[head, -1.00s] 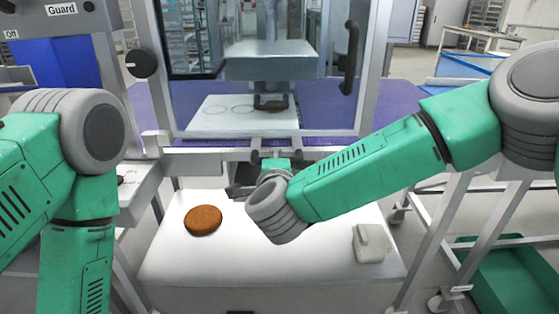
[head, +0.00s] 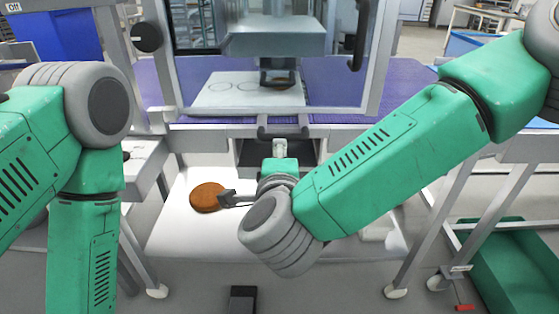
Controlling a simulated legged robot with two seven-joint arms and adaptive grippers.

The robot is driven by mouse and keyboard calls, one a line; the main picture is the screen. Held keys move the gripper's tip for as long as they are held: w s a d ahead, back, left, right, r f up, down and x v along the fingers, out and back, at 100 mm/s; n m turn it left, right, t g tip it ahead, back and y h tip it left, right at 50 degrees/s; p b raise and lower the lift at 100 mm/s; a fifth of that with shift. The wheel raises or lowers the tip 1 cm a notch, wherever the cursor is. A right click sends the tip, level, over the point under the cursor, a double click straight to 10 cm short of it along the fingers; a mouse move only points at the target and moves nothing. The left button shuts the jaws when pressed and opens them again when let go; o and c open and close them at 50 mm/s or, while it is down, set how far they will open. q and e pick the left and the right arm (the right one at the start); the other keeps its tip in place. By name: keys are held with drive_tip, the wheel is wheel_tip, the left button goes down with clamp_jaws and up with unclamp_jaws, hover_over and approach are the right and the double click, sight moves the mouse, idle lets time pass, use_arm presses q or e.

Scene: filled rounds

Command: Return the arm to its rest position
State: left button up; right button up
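My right arm reaches in from the right, and its wrist bends back over the white worktop (head: 200,238). My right gripper (head: 228,199) is small and partly hidden by its own wrist. Its dark fingers point left, at the right edge of a brown round patty (head: 207,197) lying flat on the worktop. I cannot tell whether they touch it or how far apart the fingers are. My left arm hangs down at the left, and its gripper is outside the picture.
The guarded machine (head: 275,40) stands behind the worktop, with a white plate (head: 225,100) inside bearing a dark round. A dark opening (head: 310,152) shows under its front rail. A green bin (head: 515,262) stands on the floor at right. A pale block (head: 378,234) is mostly hidden by my arm.

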drive_tip(key=shift+v, duration=0.75)
drive_tip(key=s+d+f+n+g+y, duration=0.1)
drive_tip(key=s+d+f+n+g, duration=0.2)
drive_tip(key=f, duration=0.5)
drive_tip(key=s+d+f+n+g, duration=0.25)
drive_tip(key=d+f+n, duration=0.2)
drive_tip(key=f, duration=0.35)
drive_tip(key=s+d+f+n+g+y, duration=0.15)
drive_tip(key=s+d+f+n, duration=0.25)
drive_tip(key=f, duration=0.4)
drive_tip(key=s+d+f+n+g+h, duration=0.2)
drive_tip(key=s+d+f+n+g, duration=0.1)
drive_tip(key=s+d, duration=0.6)
drive_tip(key=s+d+f+n+g+h, duration=0.2)
drive_tip(key=s+d+f+g, duration=0.3)
drive_tip(key=s+d, duration=0.5)
drive_tip(key=shift+s+d+f+n, duration=0.3)
drive_tip(key=shift+d+f+n, duration=0.15)
drive_tip(key=shift+d+n, duration=0.15)
drive_tip(key=shift+w, duration=0.15)
